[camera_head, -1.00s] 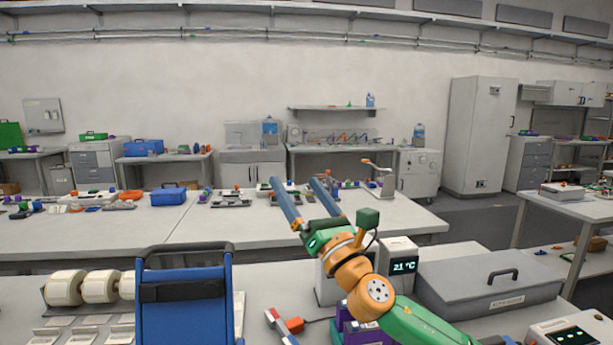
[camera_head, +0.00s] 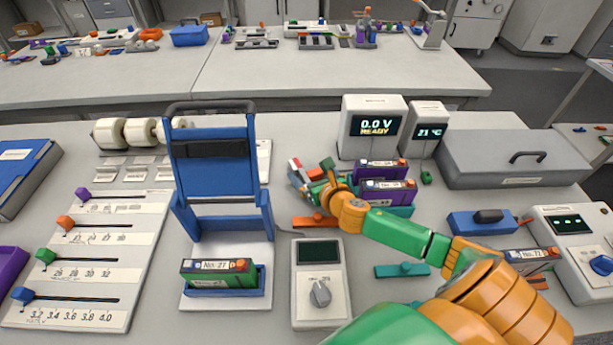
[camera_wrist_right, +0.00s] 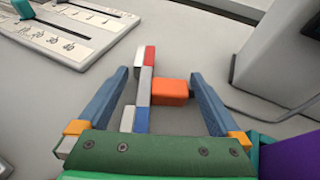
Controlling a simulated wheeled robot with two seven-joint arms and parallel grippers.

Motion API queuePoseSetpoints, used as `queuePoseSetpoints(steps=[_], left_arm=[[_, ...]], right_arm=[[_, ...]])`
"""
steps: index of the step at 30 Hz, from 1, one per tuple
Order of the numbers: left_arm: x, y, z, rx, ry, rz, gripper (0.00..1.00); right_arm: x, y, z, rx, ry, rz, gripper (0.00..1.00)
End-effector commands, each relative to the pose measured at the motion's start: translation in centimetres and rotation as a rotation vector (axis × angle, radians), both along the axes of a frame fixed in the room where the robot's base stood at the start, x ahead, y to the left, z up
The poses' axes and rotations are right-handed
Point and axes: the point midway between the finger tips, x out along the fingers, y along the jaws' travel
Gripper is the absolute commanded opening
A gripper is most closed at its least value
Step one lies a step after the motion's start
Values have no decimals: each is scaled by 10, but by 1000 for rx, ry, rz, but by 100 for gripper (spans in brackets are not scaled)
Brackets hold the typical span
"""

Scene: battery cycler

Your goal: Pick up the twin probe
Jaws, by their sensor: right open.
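The twin probe (camera_head: 295,165) appears to be the slim red, white, grey and blue piece on the bench, left of the purple battery packs, partly hidden by my gripper in the head view. In the right wrist view the probe (camera_wrist_right: 145,88) stretches away between my fingers, with an orange block (camera_wrist_right: 170,92) on its right side. My right gripper (camera_head: 308,178) is at the probe. In its wrist view the gripper (camera_wrist_right: 159,76) is open, with blue fingers on either side and visible gaps to the probe. My left gripper is not in view.
Purple battery packs (camera_head: 388,190) stand close right of my gripper. Behind are displays reading 0.0 V (camera_head: 373,130) and 21 °C (camera_head: 425,130). A blue stand (camera_head: 215,175) is left, a meter with a dial (camera_head: 320,285) in front. A grey lidded case (camera_head: 510,160) sits right.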

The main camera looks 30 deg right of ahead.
Motion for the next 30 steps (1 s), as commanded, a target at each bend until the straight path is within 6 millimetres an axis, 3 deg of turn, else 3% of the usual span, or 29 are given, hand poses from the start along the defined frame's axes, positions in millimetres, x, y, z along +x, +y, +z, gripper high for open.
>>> queuePoseSetpoints(steps=[5,15,20,24,26,30], left_arm=[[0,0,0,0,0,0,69],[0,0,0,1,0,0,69],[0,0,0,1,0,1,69],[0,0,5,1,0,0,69],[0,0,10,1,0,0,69],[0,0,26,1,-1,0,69]], right_arm=[[0,0,0,0,0,1,97],[0,0,1,1,-1,1,7],[0,0,1,1,-1,1,7],[0,0,13,1,-3,1,7],[0,0,25,-1,-5,3,7],[1,0,84,-4,-9,4,7]])
